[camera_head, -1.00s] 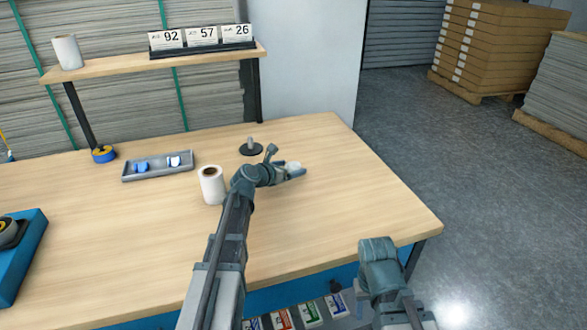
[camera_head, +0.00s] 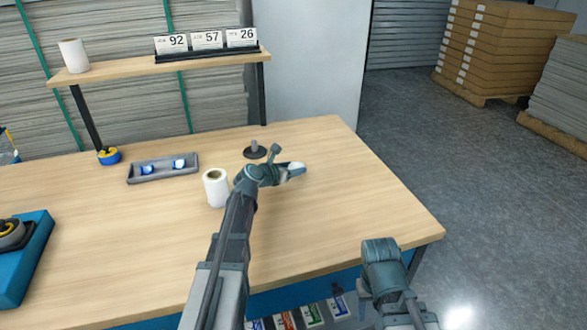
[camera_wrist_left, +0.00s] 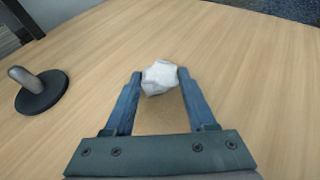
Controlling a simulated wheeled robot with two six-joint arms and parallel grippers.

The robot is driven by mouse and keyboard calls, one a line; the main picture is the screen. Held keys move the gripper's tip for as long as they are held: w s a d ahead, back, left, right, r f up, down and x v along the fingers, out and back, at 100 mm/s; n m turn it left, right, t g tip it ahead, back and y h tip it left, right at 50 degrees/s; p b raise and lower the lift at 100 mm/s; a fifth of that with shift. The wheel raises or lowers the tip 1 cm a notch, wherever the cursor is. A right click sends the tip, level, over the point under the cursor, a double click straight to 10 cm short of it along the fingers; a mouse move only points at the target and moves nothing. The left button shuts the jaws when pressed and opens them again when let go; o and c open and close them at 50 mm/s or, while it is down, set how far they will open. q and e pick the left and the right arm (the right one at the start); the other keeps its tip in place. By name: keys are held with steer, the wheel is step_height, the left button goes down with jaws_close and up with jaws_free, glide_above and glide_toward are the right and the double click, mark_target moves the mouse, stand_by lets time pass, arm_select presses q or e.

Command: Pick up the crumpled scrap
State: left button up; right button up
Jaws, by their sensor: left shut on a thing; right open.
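The crumpled scrap (camera_wrist_left: 159,77) is a small white ball between the fingertips of my left gripper (camera_wrist_left: 160,80) in the left wrist view. Both fingers touch its sides, so the gripper is shut on it. In the head view the scrap (camera_head: 297,166) shows partly at the tip of my left gripper (camera_head: 290,171), over the right part of the table (camera_head: 340,205). I cannot tell whether it touches the tabletop. My right gripper (camera_head: 365,300) is low at the table's front edge, with its fingers partly hidden, and it holds nothing visible.
A spindle on a dark round base (camera_head: 255,151) stands just behind my left gripper. A white roll (camera_head: 216,188) stands left of my arm. A grey tray (camera_head: 163,169) with blue-and-white items lies farther left, near a blue-yellow tape (camera_head: 109,156). The table's right side is clear.

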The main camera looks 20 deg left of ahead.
arm_select(q)
step_height(320, 180, up, 3)
steer(key=shift+f+p, duration=0.15)
steer(key=shift+p, duration=0.85)
steer(key=s, duration=0.5)
steer(key=s+a, duration=0.1)
steer(key=s, duration=0.4)
steer(key=s+a+r, duration=0.1)
steer(key=s, duration=0.5)
steer(key=shift+p, duration=0.4)
